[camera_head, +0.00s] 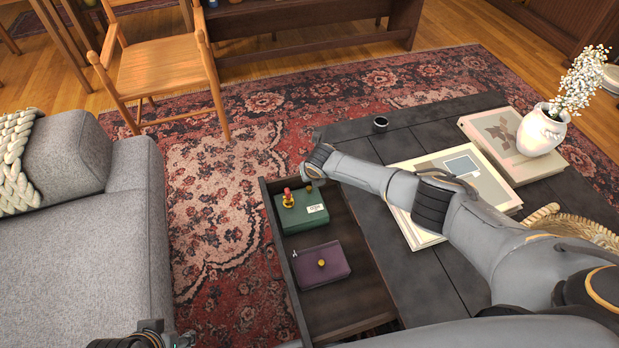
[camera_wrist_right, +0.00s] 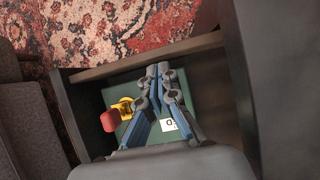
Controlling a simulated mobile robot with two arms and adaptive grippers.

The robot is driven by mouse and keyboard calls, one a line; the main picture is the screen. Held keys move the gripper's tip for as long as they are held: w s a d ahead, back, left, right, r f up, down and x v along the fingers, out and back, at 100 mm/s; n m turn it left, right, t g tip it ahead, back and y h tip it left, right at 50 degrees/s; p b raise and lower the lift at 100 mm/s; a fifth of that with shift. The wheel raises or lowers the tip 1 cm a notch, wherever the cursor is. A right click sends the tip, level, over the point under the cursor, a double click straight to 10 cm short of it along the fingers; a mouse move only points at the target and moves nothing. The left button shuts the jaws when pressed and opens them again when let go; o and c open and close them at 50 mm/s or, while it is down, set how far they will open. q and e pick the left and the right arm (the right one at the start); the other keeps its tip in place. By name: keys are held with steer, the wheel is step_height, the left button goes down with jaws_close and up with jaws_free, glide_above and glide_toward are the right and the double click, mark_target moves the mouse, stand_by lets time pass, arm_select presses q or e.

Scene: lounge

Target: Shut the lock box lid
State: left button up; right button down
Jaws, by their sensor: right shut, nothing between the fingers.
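A green box (camera_head: 303,221) with a white label, a brass-yellow fitting (camera_head: 288,200) and a red piece (camera_head: 287,190) lies in an open drawer. Its top looks flat; I cannot tell whether a lid is fully down. A purple box (camera_head: 330,269) with a yellow knob lies nearer me in the drawer. Neither is clearly named as the lock box. In the right wrist view, my right gripper (camera_wrist_right: 163,72) is shut and empty over the green box (camera_wrist_right: 181,91), beside the red piece (camera_wrist_right: 110,121). A dark part of my left arm shows at the bottom left; its fingers are not visible.
The dark drawer (camera_head: 284,258) sticks out from the coffee table (camera_head: 350,147). Books (camera_head: 449,179), a white vase (camera_head: 541,131) and a small dark cup (camera_head: 380,123) stand on the table. A grey sofa (camera_head: 75,250) is left, with rug between. A wooden chair (camera_head: 160,65) stands behind.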

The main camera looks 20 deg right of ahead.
steer(key=shift+w+f, duration=0.1)
steer(key=shift+f, duration=0.1)
arm_select(q)
steer(key=shift+f+b, duration=0.1)
steer(key=shift+b, duration=0.2)
arm_select(e)
steer(key=shift+w+f, duration=0.1)
steer(key=shift+w, duration=0.05)
steer(key=shift+r+p, duration=0.4)
steer(key=shift+p, duration=0.05)
step_height(320, 180, up, 2)
steer(key=p, duration=0.2)
steer(key=shift+p, duration=0.35)
arm_select(q)
step_height(320, 180, down, 15)
steer(key=w+d+g+p, duration=0.1)
steer(key=w+d+p, duration=0.1)
steer(key=r, duration=0.2)
steer(key=r+b, duration=0.1)
steer(key=w+r+b, duration=0.1)
steer(key=r, duration=0.1)
steer(key=shift+a+r, duration=0.25)
steer(key=shift+r, duration=0.05)
arm_select(e)
steer(key=w+r, duration=0.7)
steer(key=r, duration=0.1)
steer(key=shift+a+r, duration=0.15)
arm_select(q)
steer(key=shift+s, duration=0.1)
